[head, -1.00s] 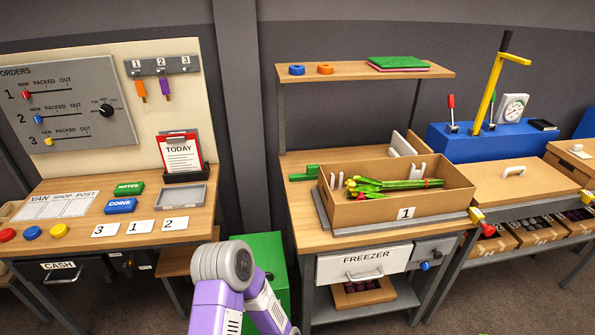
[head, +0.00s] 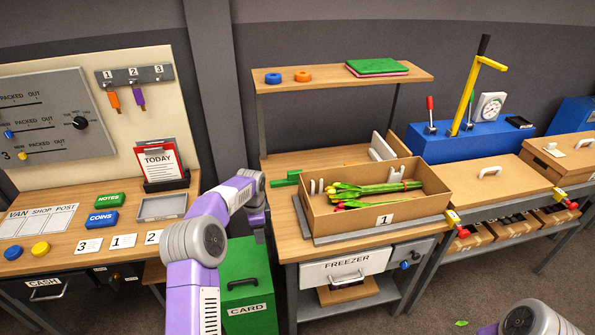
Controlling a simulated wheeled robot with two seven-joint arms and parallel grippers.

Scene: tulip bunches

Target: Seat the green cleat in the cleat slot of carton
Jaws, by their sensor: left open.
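The open cardboard carton (head: 410,208), labelled 1, sits on a grey tray. A bunch of tulips (head: 375,190) with green stems and a red band lies in it. My left gripper (head: 259,232) is open and empty, pointing down at the bench's left edge, apart from the cleat. My right gripper is out of view.
A shelf (head: 345,75) with tape rolls and folded cloths stands above the bench. A green card box (head: 245,280) stands on the floor below my left gripper. A blue press (head: 460,145) is at the right. The bench strip left of the carton is narrow.

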